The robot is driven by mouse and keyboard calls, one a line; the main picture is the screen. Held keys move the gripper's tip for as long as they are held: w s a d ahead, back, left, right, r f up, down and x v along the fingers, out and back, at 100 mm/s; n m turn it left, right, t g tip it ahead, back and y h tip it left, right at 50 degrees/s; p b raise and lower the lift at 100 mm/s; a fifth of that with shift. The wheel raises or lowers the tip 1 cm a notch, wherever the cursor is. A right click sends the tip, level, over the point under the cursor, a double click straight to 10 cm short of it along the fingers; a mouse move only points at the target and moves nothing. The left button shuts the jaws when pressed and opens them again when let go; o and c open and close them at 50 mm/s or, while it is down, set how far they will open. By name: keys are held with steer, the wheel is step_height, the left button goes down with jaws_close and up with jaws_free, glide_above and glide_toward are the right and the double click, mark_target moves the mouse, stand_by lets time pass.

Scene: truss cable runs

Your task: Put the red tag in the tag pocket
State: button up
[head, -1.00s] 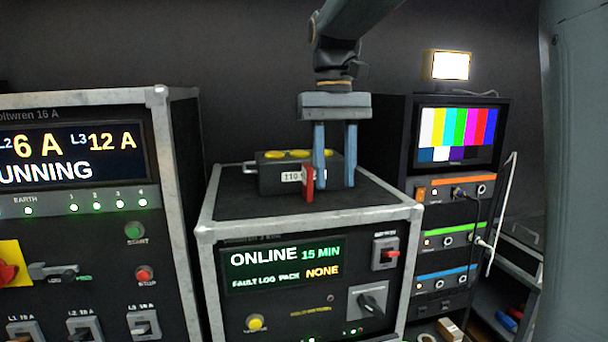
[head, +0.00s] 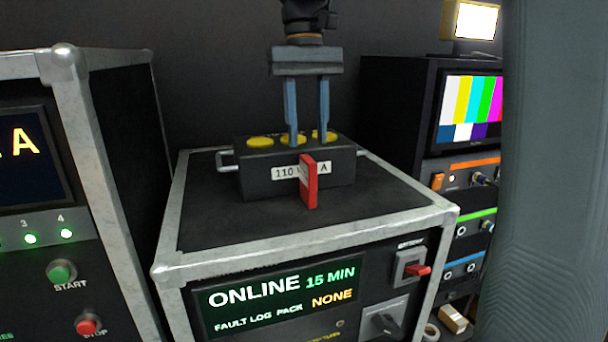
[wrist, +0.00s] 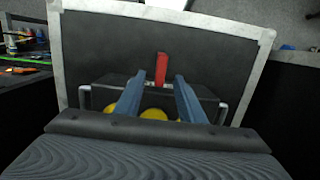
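The red tag (head: 309,182) stands upright on top of the flight case (head: 205,215), just in front of a black box (head: 255,181) with yellow caps. It also shows in the wrist view (wrist: 162,68), ahead of the fingertips and roughly centred between them. My gripper (head: 307,142) is open and empty, its two blue fingers pointing down over the black box and behind the tag in the head view. In the wrist view my gripper (wrist: 160,76) has a clear gap between its fingers. I cannot make out a tag pocket in either view.
The black box has side handles and a white label partly hidden by the tag. A rack with a colour-bar monitor (head: 470,105) stands right. A taller metal-edged cabinet (head: 110,150) stands close on the left. The case top is bare around the box.

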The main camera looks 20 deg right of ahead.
mark_target(308, 158)
steer(key=shift+s+f+p, duration=0.15)
steer(key=shift+f+p, duration=0.4)
steer(key=shift+f, duration=0.6)
steer(key=shift+s+f+p, duration=0.2)
steer(key=shift+f+p, duration=0.4)
steer(key=shift+f, duration=0.6)
steer(key=shift+s+f+p, duration=0.15)
steer(key=shift+f+p, duration=0.4)
steer(key=shift+f, duration=0.6)
jaws_close()
